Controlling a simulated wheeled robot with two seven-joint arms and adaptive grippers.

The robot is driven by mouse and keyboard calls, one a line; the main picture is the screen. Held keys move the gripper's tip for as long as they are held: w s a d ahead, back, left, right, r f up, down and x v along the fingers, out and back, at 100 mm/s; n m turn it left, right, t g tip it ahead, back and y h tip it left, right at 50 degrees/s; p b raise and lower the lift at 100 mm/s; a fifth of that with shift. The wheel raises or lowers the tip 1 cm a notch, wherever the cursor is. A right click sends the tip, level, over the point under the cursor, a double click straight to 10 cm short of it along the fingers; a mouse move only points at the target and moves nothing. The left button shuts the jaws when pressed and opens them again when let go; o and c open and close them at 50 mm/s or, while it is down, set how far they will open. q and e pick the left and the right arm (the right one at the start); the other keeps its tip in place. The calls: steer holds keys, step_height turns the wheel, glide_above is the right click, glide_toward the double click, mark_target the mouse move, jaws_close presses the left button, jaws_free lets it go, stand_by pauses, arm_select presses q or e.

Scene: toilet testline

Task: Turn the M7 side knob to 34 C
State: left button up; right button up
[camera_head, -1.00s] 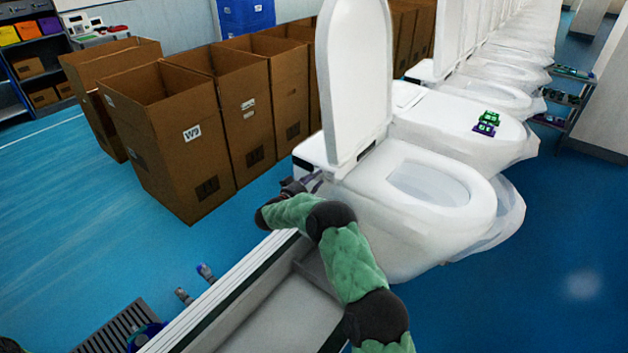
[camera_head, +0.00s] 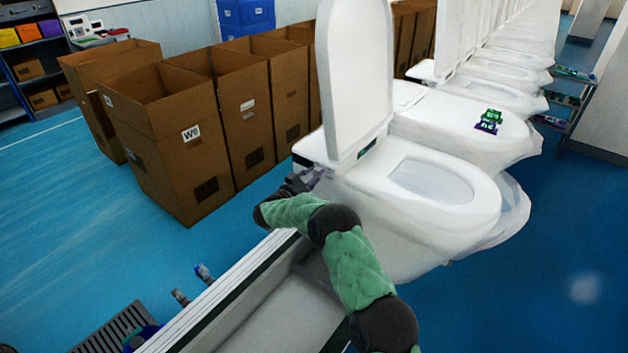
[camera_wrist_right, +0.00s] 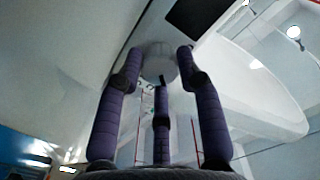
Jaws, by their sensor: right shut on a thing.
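The nearest white toilet (camera_head: 420,195) stands with its lid (camera_head: 355,75) raised. My right gripper (camera_head: 308,180) is at the toilet's left side, just below the lid hinge. In the right wrist view, the round pale side knob (camera_wrist_right: 159,62) sits on the toilet's flank. The purple fingers of my right gripper (camera_wrist_right: 160,78) are shut around it, one at each side and one below. A small dark display with a green mark (camera_head: 367,148) shows by the hinge. The knob's markings cannot be read. My left gripper is not in view.
Open cardboard boxes (camera_head: 165,135) stand left of the toilet. More toilets (camera_head: 465,120) line up behind it, the closest with small green and purple pieces (camera_head: 488,120) on its lid. A white-edged line frame (camera_head: 225,310) runs below my right arm. Blue floor is free at right.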

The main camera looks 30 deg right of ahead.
steer(key=shift+f+m+b, duration=0.3)
steer(key=shift+f+m, duration=0.05)
steer(key=shift+m, duration=0.25)
steer(key=shift+a, duration=0.1)
steer(key=o, duration=1.1)
steer(key=shift+o, duration=0.2)
steer(key=shift+w+r, duration=0.1)
steer(key=shift+r, duration=0.1)
steer(key=v, duration=1.2)
